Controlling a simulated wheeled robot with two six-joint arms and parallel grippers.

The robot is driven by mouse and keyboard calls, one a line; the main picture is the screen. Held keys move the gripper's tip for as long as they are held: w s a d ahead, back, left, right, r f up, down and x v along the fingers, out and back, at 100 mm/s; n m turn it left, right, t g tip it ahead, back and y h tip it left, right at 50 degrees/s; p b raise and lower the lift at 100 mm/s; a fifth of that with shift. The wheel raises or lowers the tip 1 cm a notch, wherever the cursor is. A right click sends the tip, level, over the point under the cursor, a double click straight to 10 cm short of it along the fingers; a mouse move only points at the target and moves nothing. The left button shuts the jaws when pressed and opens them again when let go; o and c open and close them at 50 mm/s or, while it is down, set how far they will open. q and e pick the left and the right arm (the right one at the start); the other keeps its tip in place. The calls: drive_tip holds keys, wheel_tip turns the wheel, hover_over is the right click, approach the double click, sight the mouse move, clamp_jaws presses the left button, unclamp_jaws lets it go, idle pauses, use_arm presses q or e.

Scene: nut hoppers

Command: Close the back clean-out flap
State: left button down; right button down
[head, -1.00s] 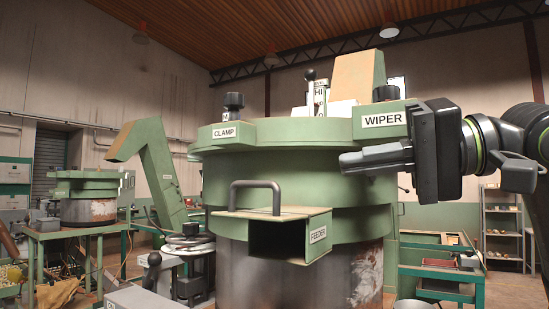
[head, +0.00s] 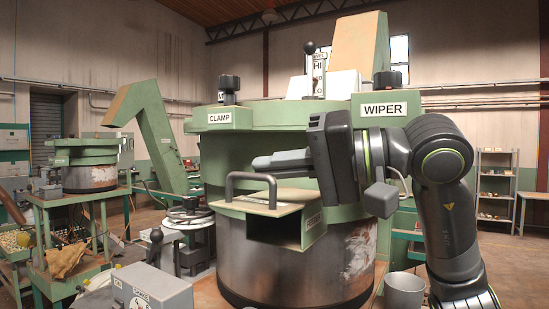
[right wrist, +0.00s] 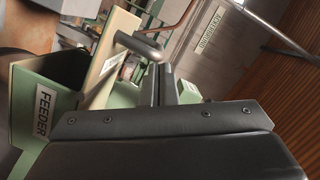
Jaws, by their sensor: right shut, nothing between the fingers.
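I see no part labelled as a clean-out flap. The big green hopper (head: 265,150) stands in front of me with CLAMP and WIPER labels. Its feeder box (head: 312,230) juts out at the front with an open mouth. A tan plate with a grey bar handle (head: 233,186) lies on the box; the handle also shows in the right wrist view (right wrist: 138,45). My right gripper (head: 256,163) is shut and empty, just above and beside the handle in the head view; I cannot tell whether it touches. My left gripper is not in view.
A grey control box (head: 150,290) and a handwheel (head: 190,213) stand in front left. A grey bucket (head: 404,293) is at the lower right. A smaller hopper (head: 90,175) sits on a green table at left, with a sloping green conveyor (head: 150,140) between.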

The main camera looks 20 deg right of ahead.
drive_tip(key=shift+s+a+f+n, duration=0.1)
drive_tip(key=shift+a+n, duration=0.15)
drive_tip(key=shift+n, duration=0.15)
idle(0.5)
